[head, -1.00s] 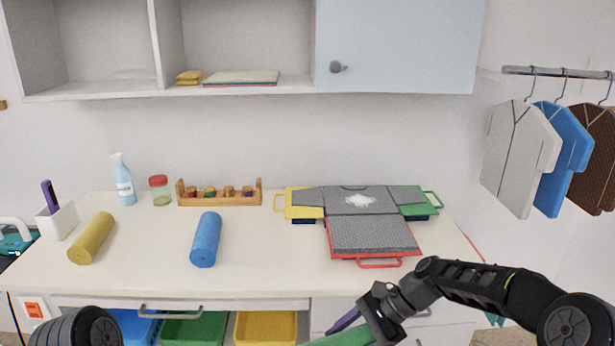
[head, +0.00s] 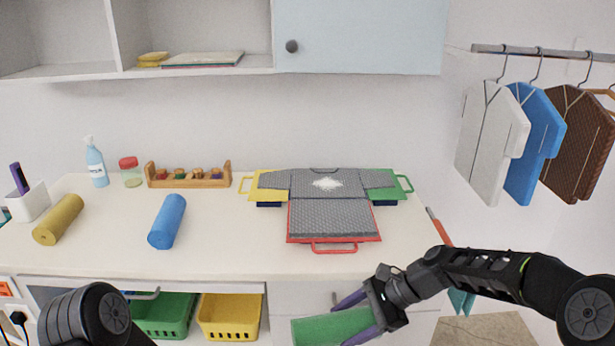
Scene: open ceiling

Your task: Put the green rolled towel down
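The green rolled towel (head: 325,329) is in the head view at the bottom, in front of the counter's front edge and below its top. My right gripper (head: 352,320) has its purple fingers on either side of the towel's right end and holds it. The towel is lying roughly level. A blue rolled towel (head: 167,222) and a yellow rolled towel (head: 59,220) lie on the white counter (head: 225,245). My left arm shows only at the bottom left; its gripper is out of the picture.
A folding board (head: 335,221) with a grey shirt lies on the counter's right half. A spice rack (head: 188,179), a jar (head: 131,172) and a spray bottle (head: 95,163) stand at the back. Below are a green bin (head: 165,316) and a yellow bin (head: 229,317). The counter's front middle is clear.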

